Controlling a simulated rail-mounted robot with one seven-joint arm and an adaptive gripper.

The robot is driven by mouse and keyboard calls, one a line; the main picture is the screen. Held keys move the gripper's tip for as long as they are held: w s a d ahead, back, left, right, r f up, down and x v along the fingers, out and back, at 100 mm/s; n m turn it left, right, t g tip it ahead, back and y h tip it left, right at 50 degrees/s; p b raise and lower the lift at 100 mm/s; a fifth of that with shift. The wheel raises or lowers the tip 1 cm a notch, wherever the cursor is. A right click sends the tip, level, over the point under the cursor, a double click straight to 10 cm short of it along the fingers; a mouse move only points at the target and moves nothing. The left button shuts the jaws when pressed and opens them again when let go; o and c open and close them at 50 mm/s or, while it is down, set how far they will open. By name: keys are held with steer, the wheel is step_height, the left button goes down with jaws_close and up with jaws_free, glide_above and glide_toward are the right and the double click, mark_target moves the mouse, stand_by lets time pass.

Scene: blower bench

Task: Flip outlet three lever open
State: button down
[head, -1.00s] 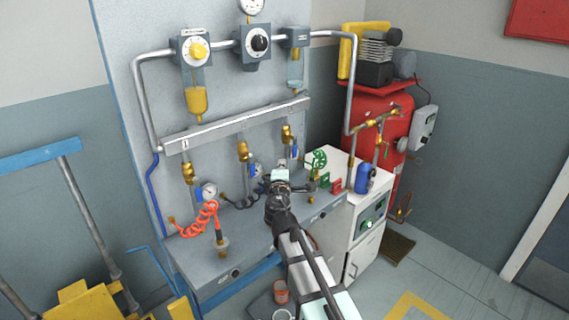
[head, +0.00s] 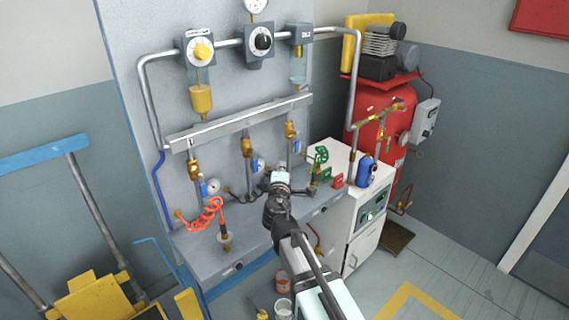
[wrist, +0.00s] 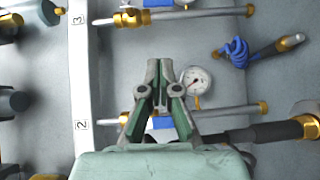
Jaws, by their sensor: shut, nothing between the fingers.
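The outlet three valve is the right-hand drop under the manifold, with a brass body and a small blue lever (head: 297,146). In the wrist view its blue lever (wrist: 130,3) is cut by the top edge, beside the label 3; its exact angle cannot be told. My gripper (head: 280,178) is in front of the panel, below and left of that lever in the head view. In the wrist view my gripper (wrist: 160,64) is shut and empty, pointing between outlets three and two, apart from the outlet three lever. The outlet two blue lever (wrist: 163,122) is partly hidden behind the fingers.
The manifold bar (head: 240,122) runs above the outlets. A pressure gauge (wrist: 196,80) and a blue fitting (wrist: 236,52) lie near my fingers. A white cabinet (head: 365,215) stands at right.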

steer(key=p, duration=0.2)
glide_toward(297, 147)
steer(key=w+a, duration=0.4)
steer(key=w, duration=0.1)
steer(key=d, duration=0.1)
steer(key=w+d, duration=0.1)
steer(key=w, duration=0.1)
steer(key=shift+d+f+p, duration=0.25)
steer(key=shift+d+p, duration=0.15)
steer(key=shift+a+f+b, duration=0.1)
steer(key=shift+b, duration=0.2)
